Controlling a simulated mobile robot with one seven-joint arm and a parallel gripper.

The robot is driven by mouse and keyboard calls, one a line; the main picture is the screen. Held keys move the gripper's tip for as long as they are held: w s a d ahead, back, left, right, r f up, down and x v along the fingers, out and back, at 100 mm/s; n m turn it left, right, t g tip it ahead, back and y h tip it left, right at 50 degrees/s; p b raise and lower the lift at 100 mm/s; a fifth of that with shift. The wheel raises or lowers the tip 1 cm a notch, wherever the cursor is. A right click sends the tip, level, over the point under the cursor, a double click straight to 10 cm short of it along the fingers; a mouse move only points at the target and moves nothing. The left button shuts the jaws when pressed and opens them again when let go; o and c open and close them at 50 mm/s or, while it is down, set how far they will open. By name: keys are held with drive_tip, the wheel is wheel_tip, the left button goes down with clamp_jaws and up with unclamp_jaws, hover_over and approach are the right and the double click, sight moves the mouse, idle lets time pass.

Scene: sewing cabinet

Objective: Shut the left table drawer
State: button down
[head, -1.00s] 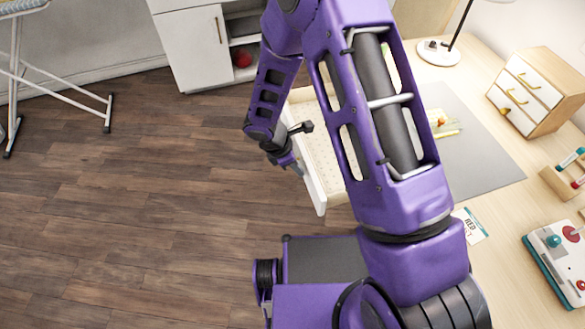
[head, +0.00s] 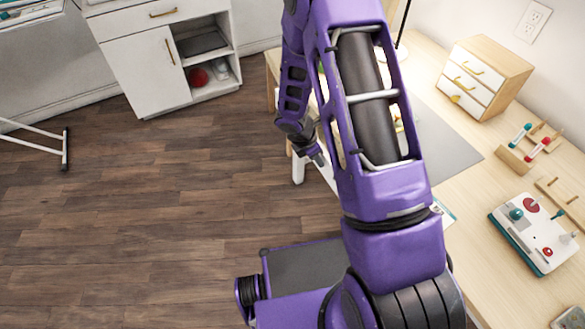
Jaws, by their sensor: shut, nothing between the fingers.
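The left table drawer is mostly hidden behind my purple arm. I cannot tell how far out the drawer stands. My gripper (head: 319,159) is shut and empty. It points down and right, close to the pale strip; whether it touches is unclear. The wooden table (head: 470,208) runs along the right side.
On the table are a small white drawer box (head: 470,85), a grey mat (head: 445,140), a peg rack (head: 528,150) and a white control box (head: 533,232). A white cabinet (head: 148,75) with an open shelf stands at the back left.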

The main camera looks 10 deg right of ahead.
drive_tip(key=d, duration=0.2)
drive_tip(key=w+d, duration=0.1)
drive_tip(key=d, duration=0.1)
drive_tip(key=w+d, duration=0.1)
drive_tip(key=d, duration=0.1)
drive_tip(key=shift+d+p, duration=0.3)
drive_tip(key=shift+p, duration=0.1)
